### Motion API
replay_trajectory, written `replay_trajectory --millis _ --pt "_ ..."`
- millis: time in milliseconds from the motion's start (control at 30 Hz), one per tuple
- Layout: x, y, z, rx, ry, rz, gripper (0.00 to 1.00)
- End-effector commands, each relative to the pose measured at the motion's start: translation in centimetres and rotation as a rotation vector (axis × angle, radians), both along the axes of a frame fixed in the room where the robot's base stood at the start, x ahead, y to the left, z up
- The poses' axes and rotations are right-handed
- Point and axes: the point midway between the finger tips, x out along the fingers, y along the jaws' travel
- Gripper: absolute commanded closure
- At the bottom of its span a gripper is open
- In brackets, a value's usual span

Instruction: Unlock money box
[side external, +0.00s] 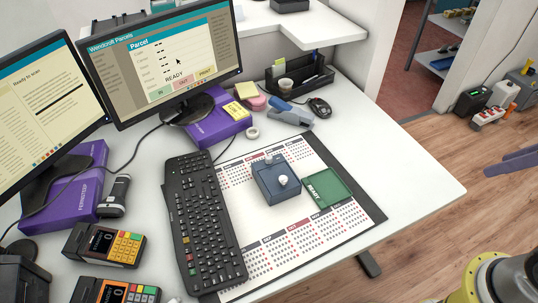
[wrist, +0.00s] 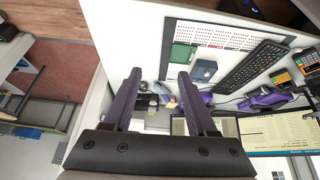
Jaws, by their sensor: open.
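A small dark blue money box (side external: 274,187) sits on the calendar desk mat, left of a green READY tray (side external: 341,196). A pale round knob (side external: 282,180) is on its near side, and a smaller pale piece (side external: 268,158) shows at its far edge. I cannot tell whether either is a key or whether the box is locked. The box is also in the wrist view (wrist: 204,70), beyond my fingers. My gripper (wrist: 159,78) is open and empty, with two purple fingers well apart from the box.
A black keyboard (side external: 203,225) lies just left of the box. Two monitors (side external: 168,58) stand behind. A stapler (side external: 290,112), mouse (side external: 320,107) and black organizer (side external: 300,78) are at the back. The white counter (side external: 420,180) is clear to the right.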

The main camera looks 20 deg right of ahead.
Motion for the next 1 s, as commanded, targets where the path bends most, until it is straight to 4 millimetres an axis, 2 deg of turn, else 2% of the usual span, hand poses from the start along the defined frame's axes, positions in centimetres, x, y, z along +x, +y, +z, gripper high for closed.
replay_trajectory --millis 133,267,400,533,633,767,867,1000 --pt "1.5 -0.1 3.9 -0.046 -0.047 0.076 0.42" --pt "4.5 0.1 7.7 -0.085 -0.054 0.154 0.42" --pt "8.6 0.8 11.0 -0.121 -0.041 0.244 0.42" --pt "13.2 1.9 13.3 -0.151 -0.017 0.333 0.42" --pt "17.0 3.0 14.2 -0.172 0.005 0.400 0.42" --pt "22.0 4.9 14.4 -0.195 0.037 0.485 0.42" --pt "25.7 6.6 13.7 -0.210 0.065 0.546 0.42" --pt "30.5 9.3 11.6 -0.228 0.107 0.630 0.42"
